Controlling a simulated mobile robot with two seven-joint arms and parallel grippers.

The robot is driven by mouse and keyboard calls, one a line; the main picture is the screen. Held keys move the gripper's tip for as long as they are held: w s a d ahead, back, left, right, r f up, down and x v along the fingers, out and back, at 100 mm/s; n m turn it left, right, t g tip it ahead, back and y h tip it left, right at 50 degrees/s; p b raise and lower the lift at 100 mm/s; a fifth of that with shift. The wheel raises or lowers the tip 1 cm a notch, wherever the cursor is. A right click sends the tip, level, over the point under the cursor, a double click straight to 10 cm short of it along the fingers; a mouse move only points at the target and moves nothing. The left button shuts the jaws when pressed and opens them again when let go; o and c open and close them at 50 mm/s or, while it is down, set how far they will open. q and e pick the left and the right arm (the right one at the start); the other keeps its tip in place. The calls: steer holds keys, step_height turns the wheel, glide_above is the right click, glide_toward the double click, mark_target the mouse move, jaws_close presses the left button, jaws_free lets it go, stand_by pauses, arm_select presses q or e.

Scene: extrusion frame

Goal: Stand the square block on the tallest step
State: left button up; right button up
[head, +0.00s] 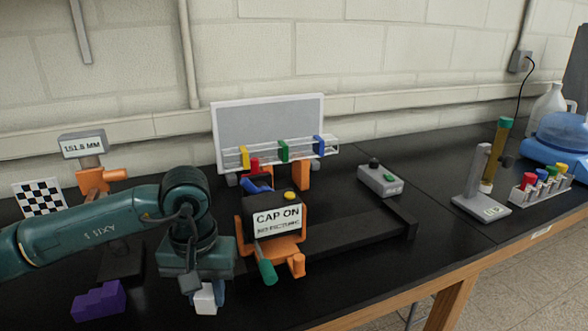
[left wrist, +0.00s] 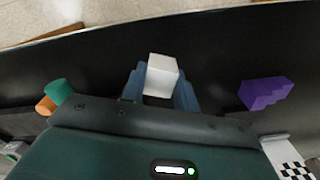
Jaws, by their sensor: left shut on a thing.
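My left gripper (head: 206,291) points down over the front of the black bench, left of the middle. It is shut on a white square block (head: 205,300), which shows between its blue fingers. In the left wrist view the block (left wrist: 162,76) sits between the two fingertips (left wrist: 160,92). I cannot tell whether the block touches the bench. A purple stepped block (head: 98,301) stands to the left of the gripper, apart from it. It also shows in the left wrist view (left wrist: 266,92), to the right. My right gripper is not in view.
An orange and black device labelled "CAP ON" (head: 275,220) with a green-ended handle (head: 267,272) stands right of the gripper. A gauge on an orange stand (head: 83,147) and a checkered board (head: 40,198) are behind left. A grey switch box (head: 380,181) stands further right.

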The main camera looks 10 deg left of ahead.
mark_target(215, 309)
arm_select(q)
steer(key=shift+s+d+f+m+p, duration=0.3)
steer(key=shift+s+d+f+m, duration=0.5)
steer(key=shift+d+m, duration=0.25)
steer(key=shift+s+d+f, duration=0.1)
steer(key=shift+f, duration=0.05)
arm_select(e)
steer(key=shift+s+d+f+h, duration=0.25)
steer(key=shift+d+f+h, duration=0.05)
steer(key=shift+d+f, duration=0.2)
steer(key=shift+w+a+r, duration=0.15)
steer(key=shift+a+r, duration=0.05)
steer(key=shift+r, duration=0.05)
